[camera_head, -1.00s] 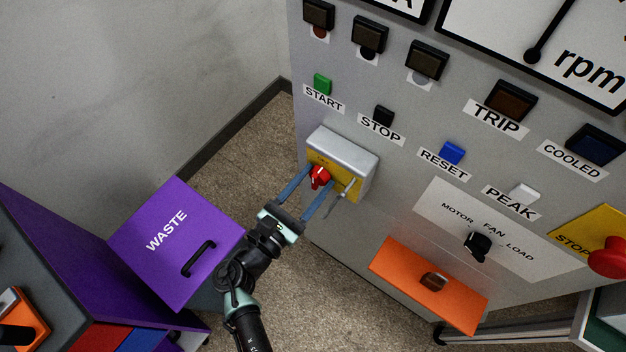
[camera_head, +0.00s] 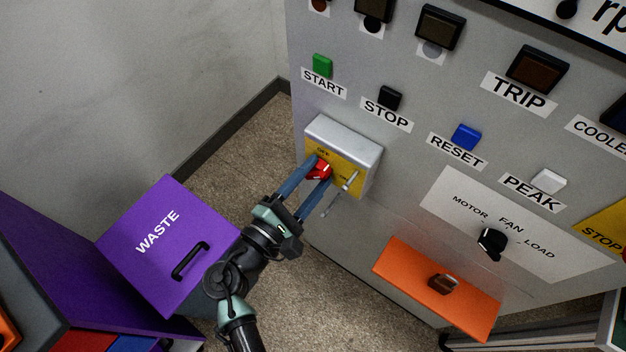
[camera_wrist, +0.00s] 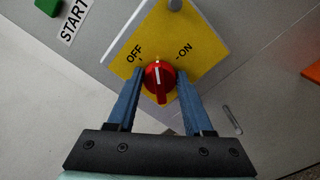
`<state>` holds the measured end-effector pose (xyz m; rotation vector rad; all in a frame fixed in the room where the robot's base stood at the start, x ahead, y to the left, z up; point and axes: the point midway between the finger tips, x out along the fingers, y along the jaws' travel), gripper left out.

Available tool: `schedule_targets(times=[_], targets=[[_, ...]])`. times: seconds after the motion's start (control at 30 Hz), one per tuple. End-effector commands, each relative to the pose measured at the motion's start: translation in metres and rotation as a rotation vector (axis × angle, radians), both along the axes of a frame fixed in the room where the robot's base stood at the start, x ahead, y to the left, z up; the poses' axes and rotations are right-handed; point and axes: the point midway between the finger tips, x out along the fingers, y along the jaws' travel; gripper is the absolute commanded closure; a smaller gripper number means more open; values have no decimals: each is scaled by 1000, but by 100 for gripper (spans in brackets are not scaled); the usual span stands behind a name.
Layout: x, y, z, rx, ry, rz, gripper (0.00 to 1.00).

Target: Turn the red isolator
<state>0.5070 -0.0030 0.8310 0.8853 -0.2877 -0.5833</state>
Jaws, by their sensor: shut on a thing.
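The red isolator (camera_head: 319,170) is a rotary knob on a yellow plate (camera_head: 347,178) under a grey hood, low on the left of the panel. In the wrist view the red isolator (camera_wrist: 158,82) sits below the OFF and ON marks. Its white line points roughly up the picture, slightly toward OFF. My gripper (camera_head: 315,176) has its two blue fingers on either side of the knob and is shut on it. In the wrist view the fingers of my gripper (camera_wrist: 158,92) flank the knob left and right.
A thin metal pin (camera_head: 350,180) sticks out just right of the knob, with a small rod hanging below it. START (camera_head: 322,66) and STOP (camera_head: 389,98) buttons are above. An orange plate (camera_head: 470,306) is at lower right. A purple WASTE bin (camera_head: 150,205) stands left.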

Motion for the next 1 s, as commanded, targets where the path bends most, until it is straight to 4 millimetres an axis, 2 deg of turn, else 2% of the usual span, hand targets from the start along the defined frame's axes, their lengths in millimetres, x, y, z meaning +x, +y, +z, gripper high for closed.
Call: schedule_targets(times=[0.03,0.6,1.0], targets=[[-1,0,-5,38,-28,0,100],[-1,-1,-8,467,-340,-1,100],[-1,0,-7,668,-484,0,100]])
